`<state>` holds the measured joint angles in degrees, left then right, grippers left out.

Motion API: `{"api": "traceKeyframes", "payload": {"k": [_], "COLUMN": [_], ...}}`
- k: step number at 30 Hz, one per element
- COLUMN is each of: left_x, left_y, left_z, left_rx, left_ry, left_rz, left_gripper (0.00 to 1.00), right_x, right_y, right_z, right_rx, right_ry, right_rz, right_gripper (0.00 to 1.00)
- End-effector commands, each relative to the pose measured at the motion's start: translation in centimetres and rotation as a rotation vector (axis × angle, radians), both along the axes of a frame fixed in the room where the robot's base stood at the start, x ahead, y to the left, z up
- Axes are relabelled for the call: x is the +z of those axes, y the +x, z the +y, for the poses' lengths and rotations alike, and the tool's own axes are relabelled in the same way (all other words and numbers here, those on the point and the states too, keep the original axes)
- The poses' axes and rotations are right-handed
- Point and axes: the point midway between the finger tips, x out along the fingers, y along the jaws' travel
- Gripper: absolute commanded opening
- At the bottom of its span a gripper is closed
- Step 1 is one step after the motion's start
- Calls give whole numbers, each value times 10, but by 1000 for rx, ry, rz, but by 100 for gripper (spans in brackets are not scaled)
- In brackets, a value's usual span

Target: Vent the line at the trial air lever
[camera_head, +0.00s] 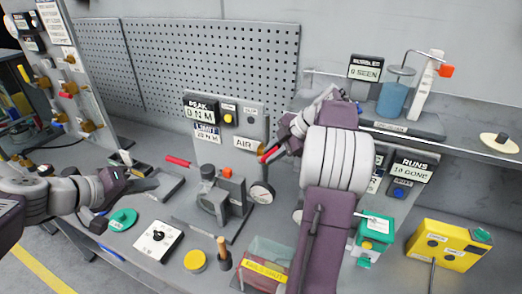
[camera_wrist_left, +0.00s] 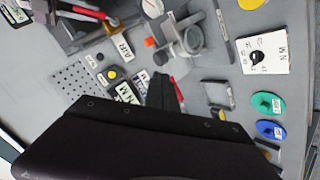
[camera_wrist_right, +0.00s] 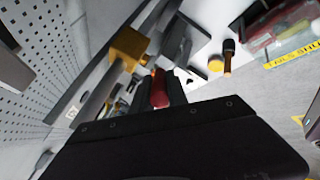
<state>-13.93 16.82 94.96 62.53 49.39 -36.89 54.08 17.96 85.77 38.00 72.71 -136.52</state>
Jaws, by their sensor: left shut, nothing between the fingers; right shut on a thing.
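The AIR sign (camera_head: 246,144) stands on the bench panel. Beside it a red lever handle (camera_head: 268,155) is in the jaws of my right gripper (camera_head: 274,150). In the right wrist view the red handle (camera_wrist_right: 159,88) sits between the fingertips, with a brass valve body (camera_wrist_right: 128,47) close by. My right arm hides part of the panel behind it. My left gripper (camera_head: 150,184) is shut and empty, low over the left of the bench. In the left wrist view its dark fingertips (camera_wrist_left: 161,90) are together, and the AIR sign (camera_wrist_left: 124,47) shows further off.
Another red handle (camera_head: 177,161) lies near my left gripper. A grey clamp-like fixture (camera_head: 218,195) stands mid-bench. A white dial plate (camera_head: 158,240), green disc (camera_head: 123,219), yellow cap (camera_head: 195,260) and yellow box (camera_head: 445,244) occupy the front. A shelf with a blue beaker (camera_head: 392,98) is at right.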

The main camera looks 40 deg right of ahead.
Motion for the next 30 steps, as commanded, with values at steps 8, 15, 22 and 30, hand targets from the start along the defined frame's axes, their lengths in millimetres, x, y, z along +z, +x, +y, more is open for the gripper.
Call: {"api": "traceKeyframes", "payload": {"k": [8,15,22,30], "left_x": [67,54,44,25], "left_y": [-27,-46,-46,-42], "left_z": [-169,-187,-213,-270], "left_rx": [-260,-301,-302,-301], "left_ry": [-305,-295,-294,-293], "left_rz": [-49,-19,-19,-21], "left_gripper": [0,0,0,0], "right_x": [2,1,1,1], "right_y": [1,1,1,1], "right_z": [-1,-1,-1,-1], "right_rx": [-1,-1,-2,-2], "right_ry": [-3,-4,-4,-4], "right_rz": [-5,-4,-4,-4], "right_gripper": [0,0,0,0]}}
